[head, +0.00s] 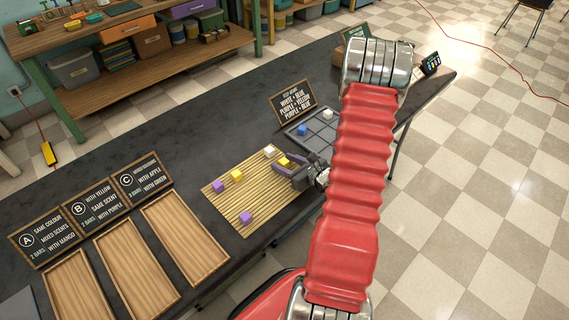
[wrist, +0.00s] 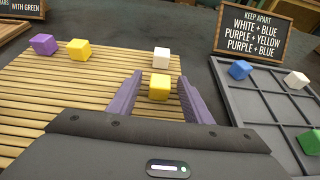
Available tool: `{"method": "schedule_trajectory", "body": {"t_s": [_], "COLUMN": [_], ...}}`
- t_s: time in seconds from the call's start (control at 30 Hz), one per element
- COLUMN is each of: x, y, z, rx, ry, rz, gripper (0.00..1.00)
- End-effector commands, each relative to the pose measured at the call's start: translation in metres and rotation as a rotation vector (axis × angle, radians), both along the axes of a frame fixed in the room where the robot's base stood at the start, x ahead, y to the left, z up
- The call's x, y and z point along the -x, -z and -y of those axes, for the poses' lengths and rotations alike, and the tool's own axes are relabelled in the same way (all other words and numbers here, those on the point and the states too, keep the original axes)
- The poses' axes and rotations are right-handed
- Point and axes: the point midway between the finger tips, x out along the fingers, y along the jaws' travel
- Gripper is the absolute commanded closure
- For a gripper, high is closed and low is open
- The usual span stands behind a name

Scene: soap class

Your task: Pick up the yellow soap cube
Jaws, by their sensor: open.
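Two yellow soap cubes are on the slatted bamboo mat (head: 228,208). The nearer yellow cube (wrist: 160,87) lies between the purple fingers of my gripper (wrist: 157,98), with gaps on both sides; it also shows in the head view (head: 284,162). The other yellow cube (wrist: 78,49) is at the far left in the wrist view, beside a purple cube, and shows in the head view (head: 236,175). My gripper is open, low over the mat's right end in the head view (head: 284,169). My red arm hides part of the table.
A white cube (wrist: 161,57) stands just beyond the nearer yellow cube. Purple cubes (head: 246,217) are on the mat. A grey divided tray (wrist: 262,117) with blue, white and green cubes lies to the right. A "keep apart" sign (wrist: 251,28) stands behind. Three wooden trays (head: 134,268) are at left.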

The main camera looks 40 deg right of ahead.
Motion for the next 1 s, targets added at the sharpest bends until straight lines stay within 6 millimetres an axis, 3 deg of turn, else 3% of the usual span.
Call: {"method": "schedule_trajectory", "body": {"t_s": [0.53, 1.0], "x": [-0.0003, -0.0002], "y": [0.0002, 0.0002], "z": [0.0001, 0.0002], "rx": [0.000, -0.001], "ry": [0.001, 0.001], "rz": [-0.001, 0.000], "gripper": [0.55, 0.88]}}
